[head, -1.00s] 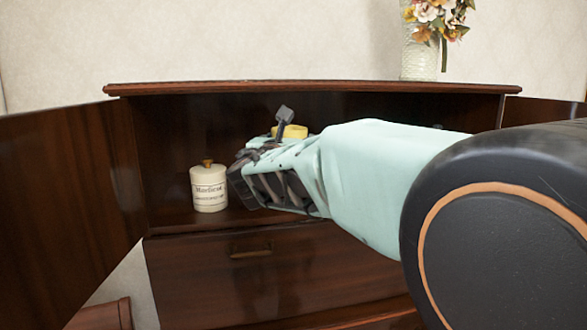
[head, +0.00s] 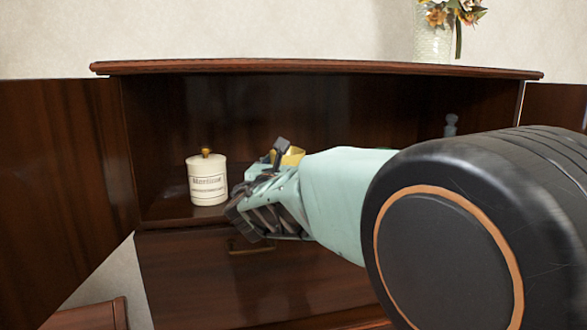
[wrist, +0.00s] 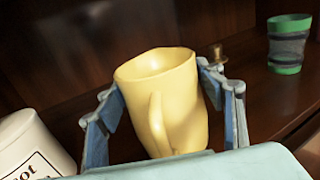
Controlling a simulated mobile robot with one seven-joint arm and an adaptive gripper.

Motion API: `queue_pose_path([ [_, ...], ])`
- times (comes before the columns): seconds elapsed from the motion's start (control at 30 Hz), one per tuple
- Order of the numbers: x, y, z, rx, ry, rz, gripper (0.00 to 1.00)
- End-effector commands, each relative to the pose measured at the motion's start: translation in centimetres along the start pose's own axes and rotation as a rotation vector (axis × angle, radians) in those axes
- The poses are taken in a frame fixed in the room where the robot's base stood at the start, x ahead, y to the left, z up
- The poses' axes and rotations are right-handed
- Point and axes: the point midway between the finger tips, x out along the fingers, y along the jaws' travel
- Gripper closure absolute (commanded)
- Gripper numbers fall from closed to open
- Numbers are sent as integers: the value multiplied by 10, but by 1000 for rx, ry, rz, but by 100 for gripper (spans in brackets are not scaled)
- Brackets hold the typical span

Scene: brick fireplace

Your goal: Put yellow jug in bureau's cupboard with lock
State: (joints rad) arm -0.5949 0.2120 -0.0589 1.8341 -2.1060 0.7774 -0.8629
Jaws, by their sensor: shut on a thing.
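The yellow jug (wrist: 180,85) is upright between the two fingers of my gripper, with its handle facing the wrist camera. In the head view only a bit of the jug (head: 292,157) shows above my gripper (head: 250,207), which is shut on it. The gripper is in front of the open bureau cupboard (head: 330,66), right of the white canister. I cannot tell whether the jug touches the shelf. The left door (head: 60,180) and right door (head: 555,107) stand open. No lock is clear to see.
A white lidded canister (head: 207,180) stands on the shelf at left. A green-and-grey cup (wrist: 288,45) and a small brass thing (wrist: 217,55) show in the wrist view. A grey bottle-like thing (head: 451,125) is at right inside. A flower vase (head: 434,35) stands on top.

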Motion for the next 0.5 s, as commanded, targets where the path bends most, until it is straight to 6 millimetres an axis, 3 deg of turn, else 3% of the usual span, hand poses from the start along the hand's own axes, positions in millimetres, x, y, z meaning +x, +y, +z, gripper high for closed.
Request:
queue_pose_path([
  [0.23, 0, -1, 1, 2, -5, -1, 81],
  [0.27, 0, 0, 0, 1, 0, -1, 34],
  [0.4, 0, 0, 0, 0, 0, -1, 20],
  [0.5, 0, 0, 0, 0, 0, -1, 20],
])
